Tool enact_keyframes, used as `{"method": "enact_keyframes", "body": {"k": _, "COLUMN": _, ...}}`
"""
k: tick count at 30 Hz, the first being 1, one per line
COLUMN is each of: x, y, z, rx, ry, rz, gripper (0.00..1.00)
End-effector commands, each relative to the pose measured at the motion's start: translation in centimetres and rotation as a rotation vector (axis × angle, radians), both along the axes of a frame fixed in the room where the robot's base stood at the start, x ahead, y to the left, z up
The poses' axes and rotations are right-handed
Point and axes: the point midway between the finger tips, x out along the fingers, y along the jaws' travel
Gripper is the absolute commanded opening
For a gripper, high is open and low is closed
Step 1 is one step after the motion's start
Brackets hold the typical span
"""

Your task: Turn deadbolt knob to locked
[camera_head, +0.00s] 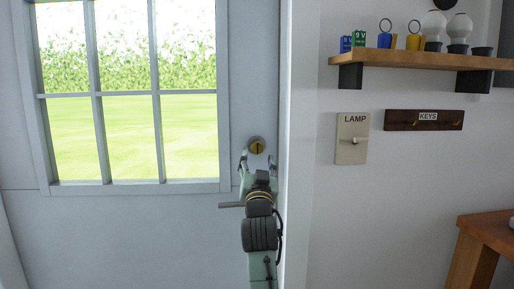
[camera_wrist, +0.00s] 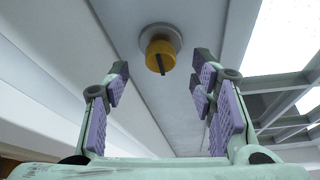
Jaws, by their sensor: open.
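The deadbolt knob (camera_head: 257,146) is a yellow disc with a dark bar, on a round grey plate on the door (camera_head: 150,230), right of the window. In the wrist view the knob (camera_wrist: 160,56) sits beyond the fingertips, its dark bar slightly tilted from upright. My gripper (camera_head: 257,160) is just below and in front of the knob in the head view. In the wrist view my gripper (camera_wrist: 158,77) is open, with purple-padded fingers apart and nothing between them. The knob appears apart from the fingers.
A door handle (camera_head: 231,205) sticks out left of my arm, below the knob. The door frame (camera_head: 297,180) stands close on the right. Farther right are a LAMP switch (camera_head: 352,138), a KEYS rack (camera_head: 423,120), a loaded shelf (camera_head: 420,59) and a wooden table (camera_head: 488,228).

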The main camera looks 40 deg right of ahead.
Motion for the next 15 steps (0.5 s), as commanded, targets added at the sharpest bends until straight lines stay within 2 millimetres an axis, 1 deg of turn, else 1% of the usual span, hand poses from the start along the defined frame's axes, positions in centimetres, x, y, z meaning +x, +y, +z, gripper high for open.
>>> {"method": "enact_keyframes", "body": {"k": 1, "x": 0.7, "y": -0.5, "z": 0.7, "rx": 0.000, "ry": 0.001, "rz": -0.001, "gripper": 0.51}}
{"method": "enact_keyframes", "body": {"k": 6, "x": 2.5, "y": -1.8, "z": 1.5, "rx": -0.001, "ry": 0.001, "rz": 0.000, "gripper": 0.51}}
{"method": "enact_keyframes", "body": {"k": 10, "x": 3.1, "y": -2.3, "z": 1.6, "rx": -0.001, "ry": 0.001, "rz": 0.000, "gripper": 0.51}}
{"method": "enact_keyframes", "body": {"k": 15, "x": 3.3, "y": -2.4, "z": 1.7, "rx": -0.001, "ry": 0.000, "rz": -0.001, "gripper": 0.51}}
